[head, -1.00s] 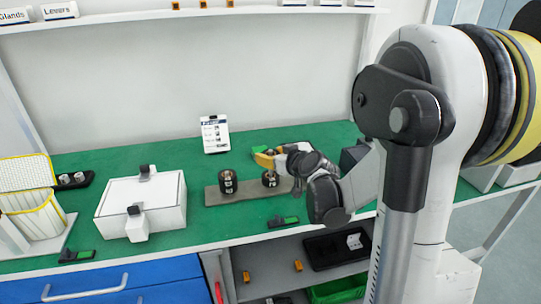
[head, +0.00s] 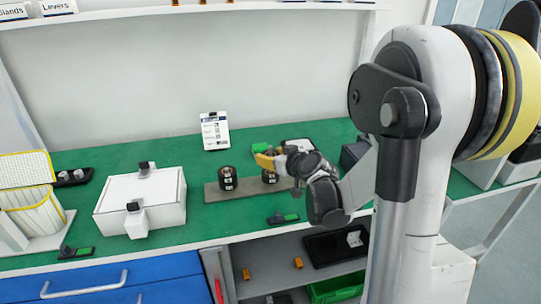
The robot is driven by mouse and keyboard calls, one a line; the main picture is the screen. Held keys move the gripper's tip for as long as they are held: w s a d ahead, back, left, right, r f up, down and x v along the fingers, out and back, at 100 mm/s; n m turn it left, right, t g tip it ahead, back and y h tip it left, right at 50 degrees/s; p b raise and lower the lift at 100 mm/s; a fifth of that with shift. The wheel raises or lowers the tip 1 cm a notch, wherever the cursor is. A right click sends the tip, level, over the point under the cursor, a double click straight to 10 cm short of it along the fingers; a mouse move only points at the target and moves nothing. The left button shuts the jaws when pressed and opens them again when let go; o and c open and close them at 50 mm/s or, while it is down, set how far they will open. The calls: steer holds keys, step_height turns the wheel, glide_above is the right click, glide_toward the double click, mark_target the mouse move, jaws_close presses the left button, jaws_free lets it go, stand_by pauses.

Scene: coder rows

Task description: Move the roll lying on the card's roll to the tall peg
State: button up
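A white printed card (head: 215,130) stands upright at the back of the green bench; its print is too small to read. In front of it a flat grey base (head: 213,194) carries two dark rolls. The left roll (head: 228,180) stands clear. Stacked rolls and peg heights cannot be made out.
A white box with grey clasps (head: 140,200) stands left of the base.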

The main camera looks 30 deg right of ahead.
steer(key=shift+f+b, duration=0.3)
steer(key=shift+f, duration=1.65)
stand_by(0.6)
steer(key=o, duration=1.2)
steer(key=shift+s, duration=0.1)
steer(key=v, duration=1.2)
steer(key=s+a+g+y, duration=0.2)
steer(key=s+a+g, duration=0.15)
steer(key=a, duration=0.95)
steer(key=s+a+g, duration=0.1)
steer(key=s, duration=0.3)
steer(key=s+a+g+h, duration=0.1)
steer(key=s+a, duration=0.1)
steer(key=s, duration=0.2)
steer(key=s+a+r+g, duration=0.1)
steer(key=s+a, duration=0.1)
steer(key=s, duration=0.2)
steer(key=shift+s+h, duration=0.25)
steer(key=shift+h, duration=0.15)
